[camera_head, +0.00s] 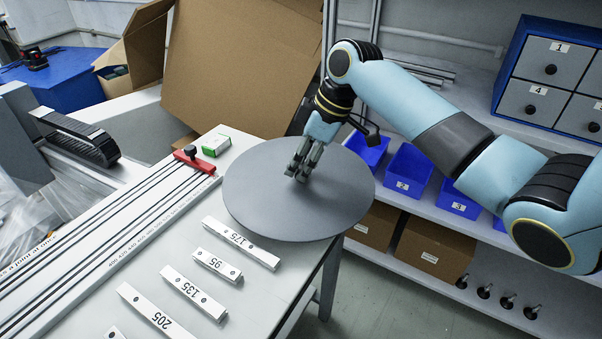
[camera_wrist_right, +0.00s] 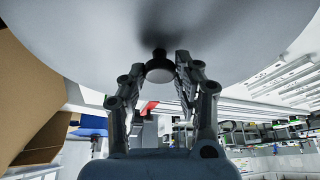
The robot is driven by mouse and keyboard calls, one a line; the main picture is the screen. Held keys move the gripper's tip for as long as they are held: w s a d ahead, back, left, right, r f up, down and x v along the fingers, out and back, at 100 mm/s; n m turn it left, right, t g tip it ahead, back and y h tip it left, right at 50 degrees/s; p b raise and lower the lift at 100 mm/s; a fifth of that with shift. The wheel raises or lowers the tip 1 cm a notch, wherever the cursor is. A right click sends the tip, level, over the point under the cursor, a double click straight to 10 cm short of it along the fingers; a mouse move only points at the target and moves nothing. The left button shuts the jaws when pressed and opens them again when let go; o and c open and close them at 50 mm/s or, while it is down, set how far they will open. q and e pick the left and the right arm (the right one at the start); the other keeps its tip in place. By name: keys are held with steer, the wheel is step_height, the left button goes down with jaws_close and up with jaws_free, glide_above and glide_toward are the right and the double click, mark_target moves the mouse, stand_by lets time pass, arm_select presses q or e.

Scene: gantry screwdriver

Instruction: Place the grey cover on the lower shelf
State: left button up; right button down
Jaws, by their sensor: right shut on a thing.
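The grey cover (camera_head: 258,203) is a large flat round disc over the right corner of the white table, reaching past its edge. I cannot tell how high above the table it is. My right gripper (camera_head: 299,172) comes down on its middle and is shut on its small dark knob. In the right wrist view the cover (camera_wrist_right: 85,35) fills the top, and the knob (camera_wrist_right: 159,70) sits between the fingertips of the gripper (camera_wrist_right: 160,80). The lower shelf (camera_head: 398,268) of the rack at right bears cardboard boxes. My left gripper is not in view.
Blue bins (camera_head: 408,172) stand on the shelf above the cardboard boxes (camera_head: 433,247). A large cardboard box (camera_head: 240,70) stands behind.

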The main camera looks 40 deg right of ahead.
steer(key=shift+f, duration=1.4)
steer(key=shift+f, duration=0.15)
steer(key=c, duration=0.9)
jaws_free()
steer(key=shift+c, duration=0.2)
